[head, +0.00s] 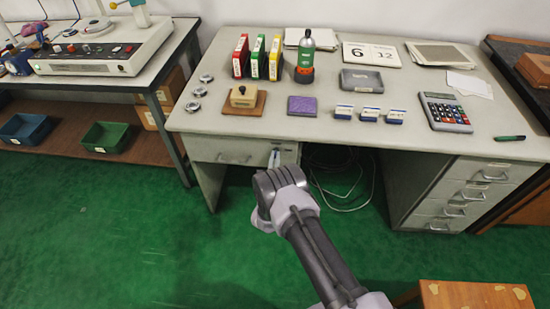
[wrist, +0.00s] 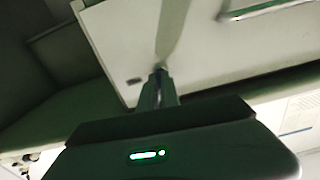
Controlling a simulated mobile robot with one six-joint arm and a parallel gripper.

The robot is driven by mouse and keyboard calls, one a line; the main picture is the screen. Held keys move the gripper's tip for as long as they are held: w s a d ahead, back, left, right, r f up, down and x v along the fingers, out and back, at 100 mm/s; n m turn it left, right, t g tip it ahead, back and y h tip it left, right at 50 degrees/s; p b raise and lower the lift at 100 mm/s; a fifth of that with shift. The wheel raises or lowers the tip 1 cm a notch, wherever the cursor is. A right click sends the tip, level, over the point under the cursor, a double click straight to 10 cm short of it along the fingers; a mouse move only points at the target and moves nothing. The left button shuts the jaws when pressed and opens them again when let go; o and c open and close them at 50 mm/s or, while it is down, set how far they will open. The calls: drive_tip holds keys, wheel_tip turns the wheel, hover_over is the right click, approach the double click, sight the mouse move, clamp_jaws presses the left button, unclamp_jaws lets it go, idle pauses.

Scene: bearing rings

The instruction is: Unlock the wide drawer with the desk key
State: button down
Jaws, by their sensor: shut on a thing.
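The wide drawer (head: 208,149) is under the left part of the desktop, its front closed against the desk as far as I can see. Its bar handle (head: 235,159) also shows at the top right of the wrist view (wrist: 265,10). My gripper (wrist: 160,74) is shut, its fingertips close against the pale drawer front (wrist: 115,45). In the head view my arm partly covers it. The desk key is mostly hidden between the fingers; only a tiny dark bit shows at their tips. I cannot tell whether it sits in the lock. The keyhole is hidden.
A narrow drawer stack (head: 460,195) stands right, with loose cables (head: 345,185) in the knee space. A wooden stool (head: 470,295) is at the lower right.

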drive_tip(key=shift+m+p, duration=2.45)
drive_tip(key=shift+m, duration=6.15)
drive_tip(key=c, duration=1.6)
unclamp_jaws()
drive_tip(key=shift+s, duration=0.1)
